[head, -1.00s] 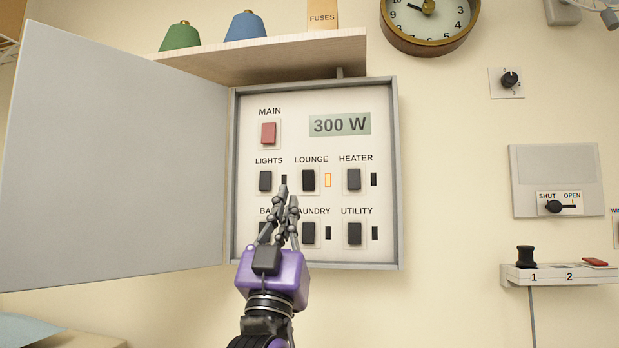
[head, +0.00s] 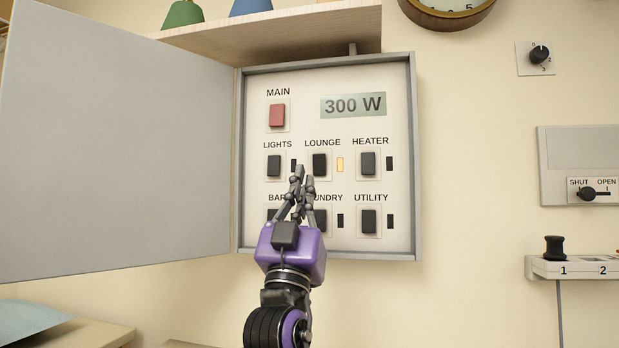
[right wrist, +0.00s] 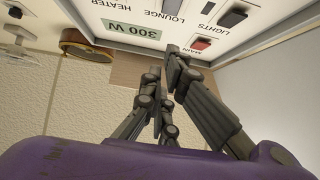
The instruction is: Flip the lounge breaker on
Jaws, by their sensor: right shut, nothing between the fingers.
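The breaker panel (head: 246,200) is open, its grey door (head: 120,150) swung to the left. The lounge breaker (head: 319,164) is a dark rocker under the LOUNGE label, and the indicator (head: 340,165) beside it glows yellow-orange. The display (head: 353,105) reads 300 W. My right gripper (head: 299,172) is shut and empty, its tips just left of and slightly below the lounge breaker. Whether they touch the panel cannot be told. The fingers hide parts of the BAR and LAUNDRY area. The right wrist view shows the shut fingers (right wrist: 172,62) and upside-down labels. My left gripper is not in view.
The red main switch (head: 277,115), the lights breaker (head: 274,166), the heater breaker (head: 368,163) and the utility breaker (head: 368,221) surround it, with dark indicators where visible. A shelf (head: 290,32) juts out above the panel. A shut/open slider (head: 587,193) is at right.

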